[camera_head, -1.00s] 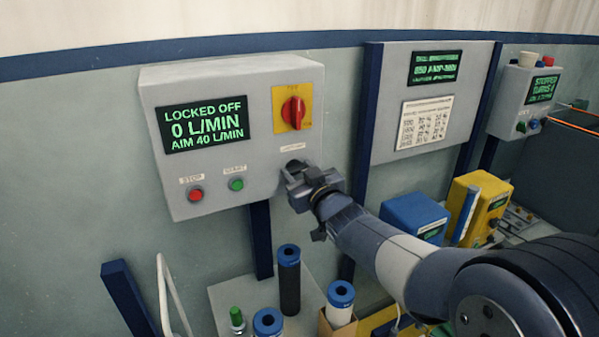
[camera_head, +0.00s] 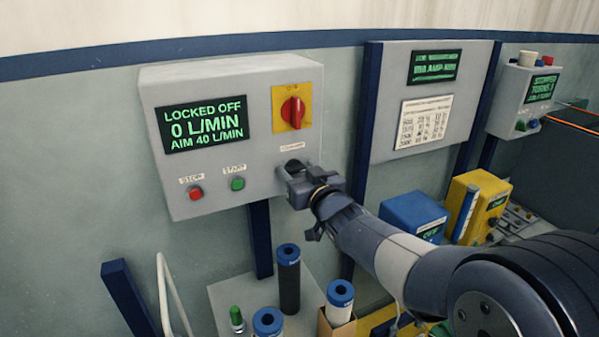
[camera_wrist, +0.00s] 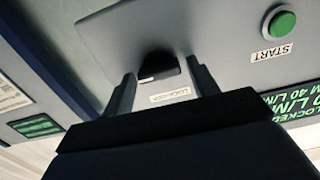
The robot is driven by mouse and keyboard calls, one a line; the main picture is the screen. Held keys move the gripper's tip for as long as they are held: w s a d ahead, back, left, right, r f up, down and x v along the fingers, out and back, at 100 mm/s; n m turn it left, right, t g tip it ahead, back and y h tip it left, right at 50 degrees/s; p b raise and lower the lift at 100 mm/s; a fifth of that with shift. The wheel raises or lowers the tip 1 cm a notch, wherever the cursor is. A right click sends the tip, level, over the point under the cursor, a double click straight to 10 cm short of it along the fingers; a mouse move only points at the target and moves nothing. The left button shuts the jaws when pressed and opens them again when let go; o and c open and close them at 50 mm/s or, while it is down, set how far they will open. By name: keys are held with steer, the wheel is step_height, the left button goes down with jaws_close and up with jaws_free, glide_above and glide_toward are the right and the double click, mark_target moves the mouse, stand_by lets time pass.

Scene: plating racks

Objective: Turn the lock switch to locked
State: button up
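In the wrist view my gripper (camera_wrist: 160,70) has one finger on each side of the knob, with small gaps visible. My gripper also shows at the box in the body camera view (camera_head: 297,178), where it partly hides the knob. The green display (camera_head: 204,122) reads "LOCKED OFF", "0 L/MIN", "AIM 40 L/MIN".
The box also carries a red rotary switch (camera_head: 293,111) on a yellow plate, a red STOP button (camera_head: 196,193) and a green START button (camera_head: 238,184). Blue-capped cylinders (camera_head: 289,280) stand below. A blue box (camera_head: 412,217) and a yellow box (camera_head: 478,205) stand at right.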

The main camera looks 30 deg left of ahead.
steer(key=shift+o, duration=0.8)
steer(key=b+v, duration=0.3)
steer(key=v, duration=0.7)
steer(key=shift+s+d, duration=0.25)
steer(key=shift+d, duration=0.05)
steer(key=p+x, duration=0.3)
steer(key=x, duration=0.8)
steer(key=shift+s+d, duration=0.1)
